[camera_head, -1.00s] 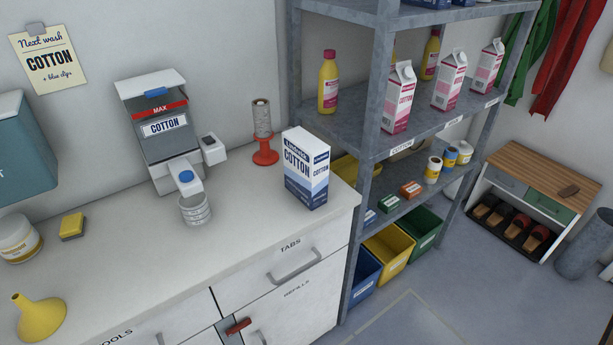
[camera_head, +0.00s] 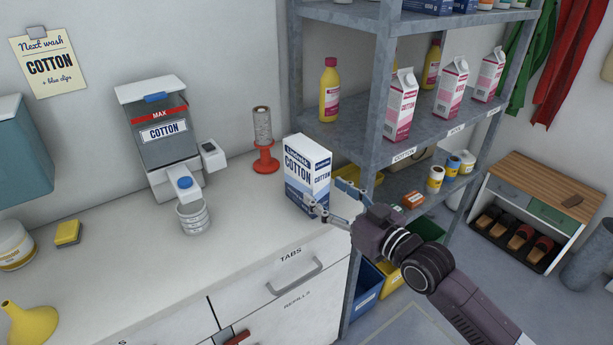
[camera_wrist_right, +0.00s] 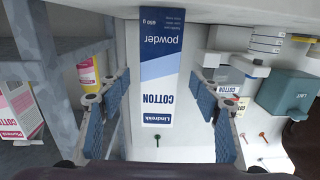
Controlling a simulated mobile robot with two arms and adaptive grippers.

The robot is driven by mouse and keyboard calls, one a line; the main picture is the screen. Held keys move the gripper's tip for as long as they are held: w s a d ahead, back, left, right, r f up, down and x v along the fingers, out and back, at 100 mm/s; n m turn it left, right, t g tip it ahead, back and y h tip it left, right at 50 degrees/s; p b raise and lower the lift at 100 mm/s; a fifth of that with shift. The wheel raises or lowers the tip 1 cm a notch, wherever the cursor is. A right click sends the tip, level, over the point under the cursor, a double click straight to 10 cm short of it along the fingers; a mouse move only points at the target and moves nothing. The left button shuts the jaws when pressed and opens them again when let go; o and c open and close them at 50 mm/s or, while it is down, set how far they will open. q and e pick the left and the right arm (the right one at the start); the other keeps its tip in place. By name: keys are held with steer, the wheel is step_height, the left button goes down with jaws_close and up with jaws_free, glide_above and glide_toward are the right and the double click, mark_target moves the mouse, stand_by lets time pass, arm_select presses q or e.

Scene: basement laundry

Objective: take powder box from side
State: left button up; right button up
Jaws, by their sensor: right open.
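The powder box (camera_head: 306,178), white and blue and marked COTTON, stands upright on the counter's right end. It also shows in the right wrist view (camera_wrist_right: 162,65), lying between my two spread fingers in the picture. My right gripper (camera_head: 327,196) is open at the box's right side, coming in from the lower right. One finger overlaps the box's lower front edge in the head view; the other is just right of the box. I see no closed grip, and cannot tell whether a finger touches. My left gripper is not in view.
A metal shelf unit (camera_head: 375,100) with cartons and bottles stands close right of the box. A red spool holder (camera_head: 265,160) is behind it. A dispenser (camera_head: 160,135) with a cup (camera_head: 193,217) stands to the left. The counter (camera_head: 235,245) between is bare.

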mark_target(306, 168)
steer(key=shift+w+r, duration=0.6)
steer(key=shift+r, duration=0.05)
steer(key=x, duration=0.2)
steer(key=p+x, duration=0.1)
steer(key=x, duration=0.1)
steer(key=r+x, duration=0.1)
steer(key=x, duration=0.1)
steer(key=shift+a, duration=0.4)
steer(key=shift+w+a+f, duration=0.15)
steer(key=shift+w+a, duration=0.1)
steer(key=shift+w, duration=0.1)
steer(key=shift+c, duration=0.5)
jaws_close()
steer(key=shift+r, duration=0.25)
